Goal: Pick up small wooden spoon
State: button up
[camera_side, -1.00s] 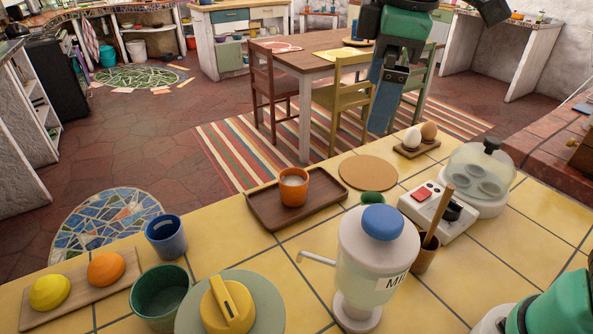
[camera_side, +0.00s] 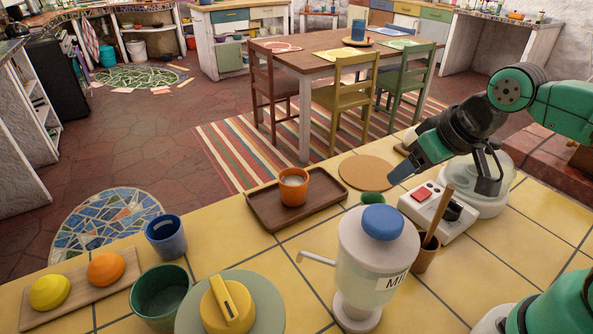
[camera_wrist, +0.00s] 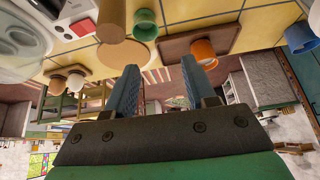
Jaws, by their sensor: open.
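The small wooden spoon (camera_side: 438,215) leans in a brown cup (camera_side: 425,260) behind the milk dispenser, its handle pointing up and to the right. Its lower end is hidden inside the cup. My gripper (camera_side: 399,177) is up and left of the spoon in the side view, above the counter and apart from it. In the wrist view, my gripper (camera_wrist: 160,67) has its two blue fingers spread with nothing between them. A tan rod end at the top left there appears to be the spoon handle (camera_wrist: 111,17), outside the fingers.
The milk dispenser (camera_side: 370,268) stands left of the cup. A white device with a red switch (camera_side: 423,193) and a clear-domed egg cooker (camera_side: 488,203) stand behind it. A green cup (camera_side: 374,198), a round cork mat (camera_side: 366,172) and a tray (camera_side: 263,209) with an orange cup are further left.

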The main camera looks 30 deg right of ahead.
aim_at(445, 196)
jog(key=s+r+g, duration=0.1)
jog(key=s+r+m+g, duration=0.1)
jog(key=s, duration=0.1)
jog(key=s+r+g, duration=0.1)
jog(key=s+g, duration=0.1)
jog(key=shift+s+d+r+m, duration=0.2)
jog(key=shift+s+d+m, duration=0.1)
jog(key=shift+d, duration=0.1)
jog(key=shift+s, duration=0.15)
jog(key=shift+w+d+f, duration=0.1)
jog(key=shift+w+f, duration=0.05)
jog(key=shift+f, duration=1.15)
jog(key=shift+w+f, duration=0.15)
jog(key=shift+f, duration=1.15)
grip_shut()
